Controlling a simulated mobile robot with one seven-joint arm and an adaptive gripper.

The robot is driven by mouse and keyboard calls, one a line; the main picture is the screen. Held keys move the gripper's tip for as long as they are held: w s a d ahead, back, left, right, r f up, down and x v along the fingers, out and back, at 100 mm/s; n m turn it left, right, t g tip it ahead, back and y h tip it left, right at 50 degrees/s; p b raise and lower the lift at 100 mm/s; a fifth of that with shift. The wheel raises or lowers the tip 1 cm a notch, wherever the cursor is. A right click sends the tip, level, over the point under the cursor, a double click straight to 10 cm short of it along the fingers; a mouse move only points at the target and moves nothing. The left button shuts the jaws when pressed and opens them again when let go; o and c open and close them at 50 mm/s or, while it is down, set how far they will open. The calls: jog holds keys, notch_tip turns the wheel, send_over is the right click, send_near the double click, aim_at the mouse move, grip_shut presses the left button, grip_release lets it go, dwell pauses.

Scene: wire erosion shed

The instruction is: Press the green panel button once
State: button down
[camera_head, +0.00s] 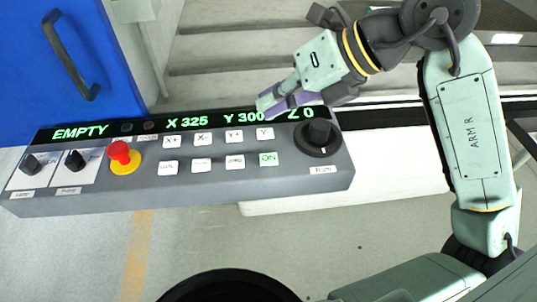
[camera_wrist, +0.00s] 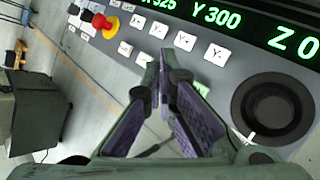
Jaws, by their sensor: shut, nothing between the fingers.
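The control panel (camera_head: 220,185) is a long grey box with two rows of small buttons under a black display. The green panel button (camera_head: 267,159), marked ON, is the rightmost of the lower row. In the wrist view its green edge (camera_wrist: 201,88) shows just right of my fingers, which hide most of it. My gripper (camera_head: 264,104) is shut and empty, over the display above the Y+ and Y- buttons. It is above and clear of the green button in the head view. In the wrist view the closed fingertips (camera_wrist: 159,62) lie over the button rows.
A red mushroom button (camera_head: 119,152) on a yellow base and two black rotary switches sit at left. A large black knob (camera_head: 319,135) is right of the green button. White buttons (camera_head: 235,162) sit close beside it. A blue door (camera_head: 85,70) stands behind.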

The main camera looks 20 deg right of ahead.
jog(key=b, duration=0.4)
send_over(271, 155)
notch_tip(271, 155, down, 8)
jog(key=shift+r, duration=0.2)
jog(key=shift+f+b, duration=0.45)
jog(key=shift+b, duration=0.15)
jog(key=shift+f+b, duration=0.2)
jog(key=shift+b, duration=0.1)
dwell(0.4)
jog(key=shift+f+b, duration=0.25)
jog(key=shift+b, duration=0.25)
jog(key=shift+f+b, duration=0.4)
jog(key=shift+b, duration=0.15)
dwell(0.5)
jog(key=shift+r, duration=0.15)
jog(key=shift+r+p, duration=0.35)
jog(key=shift+r, duration=0.4)
